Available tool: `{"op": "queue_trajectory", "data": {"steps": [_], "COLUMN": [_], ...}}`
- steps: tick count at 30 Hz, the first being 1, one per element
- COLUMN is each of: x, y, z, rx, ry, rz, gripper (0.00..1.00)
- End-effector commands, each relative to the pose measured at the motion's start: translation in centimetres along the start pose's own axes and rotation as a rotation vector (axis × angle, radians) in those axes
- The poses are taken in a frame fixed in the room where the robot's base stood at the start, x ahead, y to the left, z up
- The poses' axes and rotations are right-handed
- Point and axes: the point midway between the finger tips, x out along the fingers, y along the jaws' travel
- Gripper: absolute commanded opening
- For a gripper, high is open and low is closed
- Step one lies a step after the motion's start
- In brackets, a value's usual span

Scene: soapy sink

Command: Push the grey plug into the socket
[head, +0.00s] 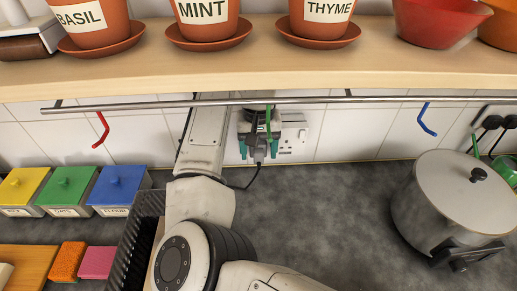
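The wall socket (294,142) is a white plate on the tiled wall under the shelf, and its left part is hidden behind my gripper. My gripper (259,150) is in front of the plate's left side, with green parts at both sides. The grey plug (260,155) shows small and dark between these parts, with a dark cable running down from it to the worktop. I cannot tell whether the fingers touch the plug, or whether its pins are in the socket.
A metal rail (360,99) runs under the wooden shelf (270,68), close above my gripper. A lidded pot (450,205) stands at right. A black rack (137,240) and coloured canisters (68,190) are at left. The grey worktop (325,215) is clear in the middle.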

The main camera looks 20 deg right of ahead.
Motion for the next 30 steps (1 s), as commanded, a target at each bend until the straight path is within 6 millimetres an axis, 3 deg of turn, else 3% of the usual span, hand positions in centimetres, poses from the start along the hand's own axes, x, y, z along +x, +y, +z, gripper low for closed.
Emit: {"op": "queue_trajectory", "data": {"steps": [4, 14, 22, 27, 30], "x": [0.0, 0.1, 0.4, 0.8, 0.2], "y": [0.0, -0.1, -0.2, -0.2, -0.2], "z": [0.0, 0.4, 3.7, 3.4, 5.4], "rx": [0.0, -0.001, -0.001, 0.0, -0.001], "ry": [0.0, -0.001, -0.001, -0.001, 0.0], "rz": [0.0, 0.0, -0.004, -0.006, -0.002], "gripper": [0.8, 0.8, 0.8, 0.8, 0.8]}}
